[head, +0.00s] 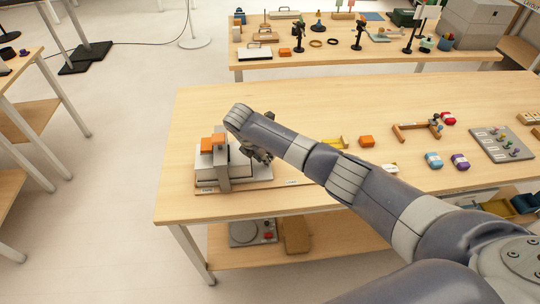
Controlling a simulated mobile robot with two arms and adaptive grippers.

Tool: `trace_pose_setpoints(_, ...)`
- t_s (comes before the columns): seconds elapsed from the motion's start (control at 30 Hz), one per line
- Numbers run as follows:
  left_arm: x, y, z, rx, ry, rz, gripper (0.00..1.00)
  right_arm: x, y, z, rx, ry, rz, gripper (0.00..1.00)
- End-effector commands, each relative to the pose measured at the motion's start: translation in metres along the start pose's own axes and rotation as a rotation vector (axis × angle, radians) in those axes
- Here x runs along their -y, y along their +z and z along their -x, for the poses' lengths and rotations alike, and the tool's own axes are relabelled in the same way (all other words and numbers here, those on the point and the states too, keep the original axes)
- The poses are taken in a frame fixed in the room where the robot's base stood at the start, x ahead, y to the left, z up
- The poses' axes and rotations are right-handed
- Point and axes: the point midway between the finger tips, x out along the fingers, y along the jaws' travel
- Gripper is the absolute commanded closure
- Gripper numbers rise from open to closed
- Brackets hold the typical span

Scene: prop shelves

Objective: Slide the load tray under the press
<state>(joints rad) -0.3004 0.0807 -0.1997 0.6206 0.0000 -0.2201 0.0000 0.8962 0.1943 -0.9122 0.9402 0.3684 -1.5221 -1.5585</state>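The press (222,170) is a grey frame with an upright post, at the left end of the wooden table. Orange blocks (213,142) sit at its top. A light grey plate or tray (252,173) lies low at its right side, on a thin wooden base; I cannot tell for sure that this is the load tray. My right arm reaches in from the right, and its dark gripper (259,155) hangs just above and beside the plate. Its fingers are small and partly hidden by my arm, so contact and opening are unclear. My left gripper is out of view.
On the table's right stand an orange block (367,141), a wooden rack (412,132), blue (433,160) and purple (460,161) items and a grey pegboard (502,143). The lower shelf holds a grey device (250,232). The table's back left is clear.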

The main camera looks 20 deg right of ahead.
Motion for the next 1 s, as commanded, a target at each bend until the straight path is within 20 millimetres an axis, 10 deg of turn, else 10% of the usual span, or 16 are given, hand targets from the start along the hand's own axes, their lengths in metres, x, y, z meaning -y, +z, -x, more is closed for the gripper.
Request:
trace_pose_setpoints(0.27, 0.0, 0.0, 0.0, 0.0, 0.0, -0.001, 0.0, -0.002, -0.005, 0.0, -0.008, 0.005, 0.003, 1.0)
trace_pose_setpoints(0.33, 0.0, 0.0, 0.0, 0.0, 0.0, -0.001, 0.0, -0.002, -0.005, 0.0, -0.008, 0.006, 0.004, 0.74)
trace_pose_setpoints(0.67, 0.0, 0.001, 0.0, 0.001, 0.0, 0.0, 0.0, -0.002, -0.003, 0.003, -0.005, 0.006, 0.002, 0.74)
trace_pose_setpoints(1.0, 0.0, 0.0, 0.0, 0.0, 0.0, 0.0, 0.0, -0.003, -0.003, 0.059, -0.004, 0.01, 0.003, 0.74)
